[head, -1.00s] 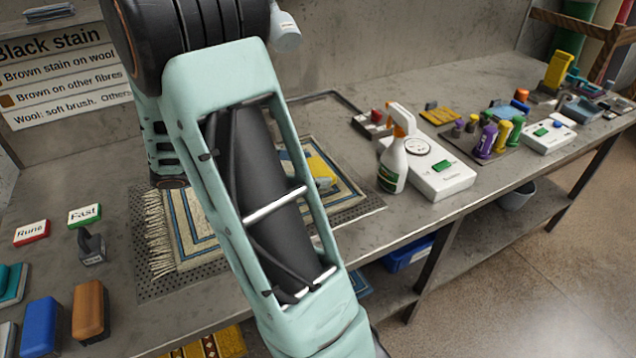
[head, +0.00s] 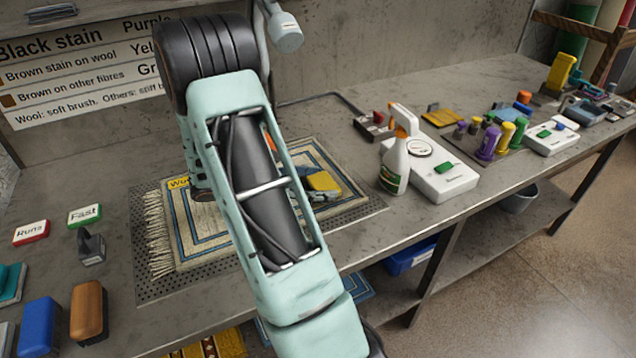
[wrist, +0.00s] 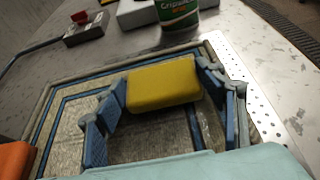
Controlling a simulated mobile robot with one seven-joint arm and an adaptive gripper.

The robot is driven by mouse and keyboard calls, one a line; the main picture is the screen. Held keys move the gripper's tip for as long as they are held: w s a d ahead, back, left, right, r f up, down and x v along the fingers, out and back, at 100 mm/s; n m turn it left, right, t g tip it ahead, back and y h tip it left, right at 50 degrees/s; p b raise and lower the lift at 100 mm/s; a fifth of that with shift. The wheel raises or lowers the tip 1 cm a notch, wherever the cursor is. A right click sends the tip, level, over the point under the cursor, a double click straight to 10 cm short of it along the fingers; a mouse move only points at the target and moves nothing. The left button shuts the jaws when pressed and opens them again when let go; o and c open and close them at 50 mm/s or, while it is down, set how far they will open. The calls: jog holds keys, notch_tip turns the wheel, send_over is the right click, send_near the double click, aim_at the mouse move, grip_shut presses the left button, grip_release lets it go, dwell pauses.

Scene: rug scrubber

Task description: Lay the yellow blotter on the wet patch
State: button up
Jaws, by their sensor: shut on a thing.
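The yellow blotter (wrist: 163,84) is a small rounded block. In the wrist view it is between the blue fingertips of my gripper (wrist: 162,88), which is shut on it. In the head view the blotter (head: 324,183) shows over the right part of the bordered rug (head: 215,252), partly behind my arm. Whether it touches the rug is hard to tell. In the wrist view a darker area (wrist: 150,148) of the rug shows between the fingers, nearer the camera than the blotter. It may be the wet patch or shadow. My arm hides much of the rug in the head view.
A spray bottle (head: 394,165) and a white device (head: 440,172) stand close right of the rug. A red-and-grey item (head: 374,124) sits behind it. Brushes, including a brown one (head: 89,310), lie at left. An orange thing (wrist: 14,160) shows at the wrist view's left edge.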

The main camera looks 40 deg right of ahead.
jog(key=shift+f, duration=0.1)
jog(key=o, duration=1)
jog(key=shift+a+r, duration=0.1)
jog(key=shift+r, duration=0.15)
jog(key=v, duration=1.1)
jog(key=shift+a, duration=0.4)
jog(key=shift+w, duration=0.1)
